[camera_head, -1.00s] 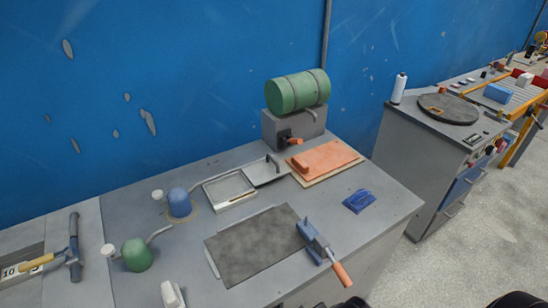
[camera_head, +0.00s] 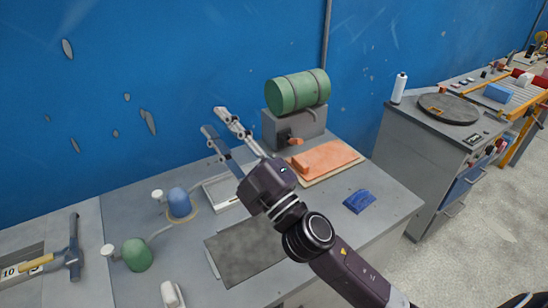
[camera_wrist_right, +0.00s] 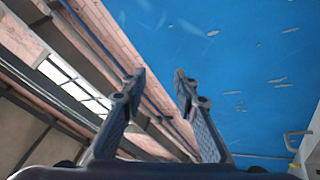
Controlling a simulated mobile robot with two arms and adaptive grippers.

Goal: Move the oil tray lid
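My right gripper (camera_head: 214,121) reaches up from the lower right over the bench, its fingers pointing to the upper left. It is raised in front of the blue wall. In the right wrist view its two fingers (camera_wrist_right: 158,82) stand apart with nothing between them, so it is open and empty. The shallow metal oil tray (camera_head: 228,207) is partly covered by this gripper. The grey lid with a handle, seen earlier at the tray's right side, is hidden behind the gripper now. My left gripper is not in view.
A green drum (camera_head: 297,92) on a grey stand is behind. An orange block (camera_head: 326,158) lies on a board to the right, with a blue brush-like item (camera_head: 359,201) in front. A blue pot (camera_head: 179,203) and green pot (camera_head: 138,256) stand left.

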